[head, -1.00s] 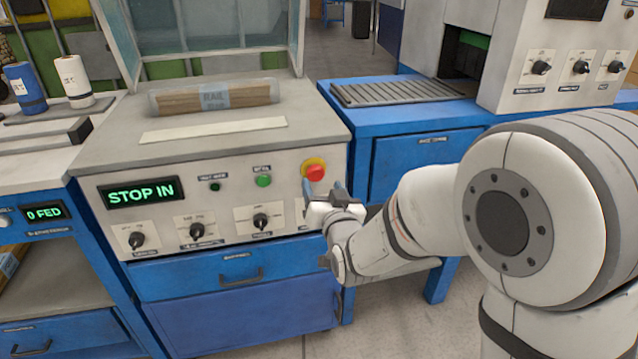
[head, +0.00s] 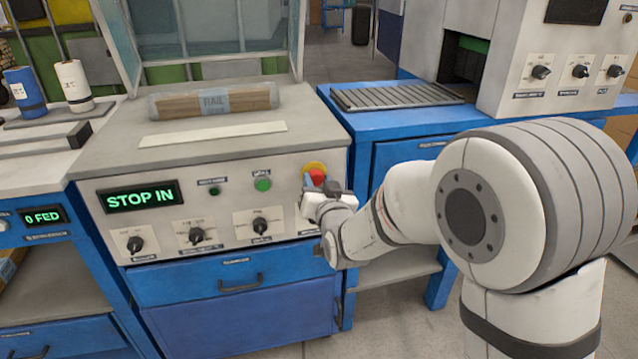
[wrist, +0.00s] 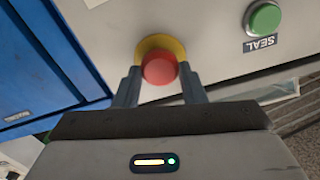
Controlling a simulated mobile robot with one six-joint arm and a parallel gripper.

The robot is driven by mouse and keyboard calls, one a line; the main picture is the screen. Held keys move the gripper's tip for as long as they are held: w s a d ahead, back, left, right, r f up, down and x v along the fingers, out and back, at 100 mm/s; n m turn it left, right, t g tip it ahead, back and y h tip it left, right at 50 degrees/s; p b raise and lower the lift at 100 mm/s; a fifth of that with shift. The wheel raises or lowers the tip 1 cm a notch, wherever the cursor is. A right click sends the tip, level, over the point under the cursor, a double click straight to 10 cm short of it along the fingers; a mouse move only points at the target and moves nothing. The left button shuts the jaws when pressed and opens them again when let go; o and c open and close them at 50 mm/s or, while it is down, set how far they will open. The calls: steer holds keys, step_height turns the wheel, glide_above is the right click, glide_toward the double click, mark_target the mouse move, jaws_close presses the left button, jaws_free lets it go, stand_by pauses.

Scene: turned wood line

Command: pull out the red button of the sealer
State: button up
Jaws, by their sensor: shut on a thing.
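The red button (head: 316,178) with its yellow collar is at the right end of the sealer's (head: 290,195) front panel. In the wrist view the red button (wrist: 159,68) sits between the two fingertips of my gripper (wrist: 158,82), with the yellow ring behind it. My gripper (head: 318,184) is at the panel, shut on the red button; it hides the button's lower part in the head view. The sealer's display (head: 140,196) reads STOP IN in green.
A green seal button (head: 263,184) sits left of the red one, with several black knobs below. A wrapped wood bundle (head: 214,100) lies on the sealer's top. A blue bench with a roller bed (head: 395,95) stands to the right.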

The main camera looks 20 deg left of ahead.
jaws_close()
steer(key=shift+s+d+f+b, duration=0.15)
steer(key=shift+s+f+b, duration=0.05)
steer(key=shift+b, duration=0.2)
steer(key=shift+s+d+b, duration=0.35)
steer(key=shift+s+b, duration=0.15)
steer(key=shift+b, duration=0.05)
steer(key=o, duration=0.7)
jaws_free()
steer(key=shift+r, duration=0.15)
steer(key=p+v, duration=0.1)
steer(key=v, duration=0.7)
steer(key=shift+w, duration=0.1)
